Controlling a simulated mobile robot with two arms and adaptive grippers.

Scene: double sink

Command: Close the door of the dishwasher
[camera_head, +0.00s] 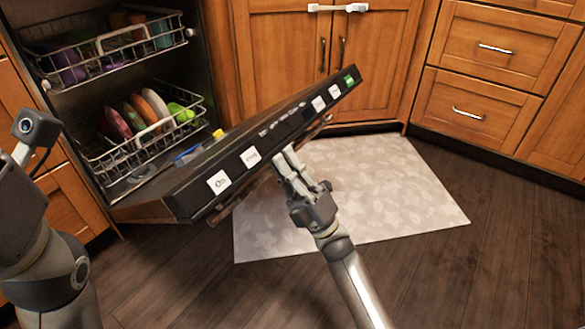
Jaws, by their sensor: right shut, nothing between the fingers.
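The dishwasher door (262,150) is partly open and tilted out from the dishwasher (193,75), with its dark control edge and white labels facing up. My right gripper (284,155) is shut and empty, at the outer side of the door near the middle of its top edge. Its fingertips reach the door's edge; whether they touch it I cannot tell. My left arm shows at the left side, but its fingers are not visible.
The upper rack (115,45) and lower rack (150,140) hold cups, plates and bowls inside the dishwasher. Wooden cabinets (275,60) and drawers (485,95) stand behind and to the right. A pale mat (400,190) lies on the dark floor, which is clear at the right.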

